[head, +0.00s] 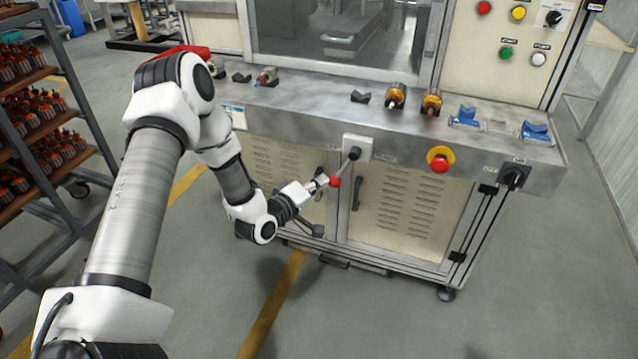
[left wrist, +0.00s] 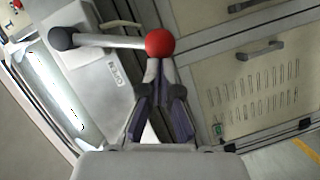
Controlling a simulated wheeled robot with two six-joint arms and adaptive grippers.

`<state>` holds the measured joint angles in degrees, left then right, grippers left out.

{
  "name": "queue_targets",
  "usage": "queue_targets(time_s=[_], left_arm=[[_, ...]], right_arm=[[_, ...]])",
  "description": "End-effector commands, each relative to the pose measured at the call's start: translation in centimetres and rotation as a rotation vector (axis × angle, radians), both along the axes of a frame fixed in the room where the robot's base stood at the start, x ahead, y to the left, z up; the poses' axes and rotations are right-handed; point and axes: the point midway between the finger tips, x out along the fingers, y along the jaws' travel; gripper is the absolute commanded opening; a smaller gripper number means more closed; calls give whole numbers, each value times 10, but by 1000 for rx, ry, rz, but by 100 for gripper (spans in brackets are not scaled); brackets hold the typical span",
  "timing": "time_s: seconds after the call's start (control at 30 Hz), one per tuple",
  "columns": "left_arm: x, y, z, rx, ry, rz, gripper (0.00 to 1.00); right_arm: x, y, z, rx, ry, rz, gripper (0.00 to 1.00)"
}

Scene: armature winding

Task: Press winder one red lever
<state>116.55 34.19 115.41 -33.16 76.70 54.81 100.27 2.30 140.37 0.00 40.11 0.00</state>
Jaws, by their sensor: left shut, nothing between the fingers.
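The winder (head: 400,200) is a cream and grey machine with a metal front shelf. Its lever has a red ball knob (head: 335,181) on a metal rod, fixed to a white box (head: 358,147) on the front. The red knob also shows in the left wrist view (left wrist: 160,43), with the rod running left to a dark pivot (left wrist: 61,38). My left gripper (head: 322,182) is shut and empty, its fingertips right at the knob. In the left wrist view the fingertips (left wrist: 158,65) appear just below the ball; I cannot tell whether they touch it. My right gripper is not in view.
A red emergency button (head: 439,162) and a black rotary switch (head: 514,177) sit on the front to the right. Armatures (head: 396,96) and blue holders (head: 466,117) are on the shelf. A rack (head: 40,120) of parts stands at left. The floor in front is clear.

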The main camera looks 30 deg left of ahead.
Motion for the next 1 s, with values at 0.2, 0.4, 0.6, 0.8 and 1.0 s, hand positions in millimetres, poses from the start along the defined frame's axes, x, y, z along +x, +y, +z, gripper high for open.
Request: queue_targets(time_s=[0.2,0.4,0.6,0.8,1.0], left_arm=[[0,0,0,-1,-1,0,0],[0,-3,-5,-31,-8,-1,0],[1,-5,-6,-58,-14,-1,0],[1,-8,-10,-88,-21,-2,0],[3,-15,-18,-162,-41,-2,0]], right_arm=[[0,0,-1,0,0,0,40],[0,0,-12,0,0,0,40],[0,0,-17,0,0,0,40],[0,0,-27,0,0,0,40],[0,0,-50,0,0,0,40]])
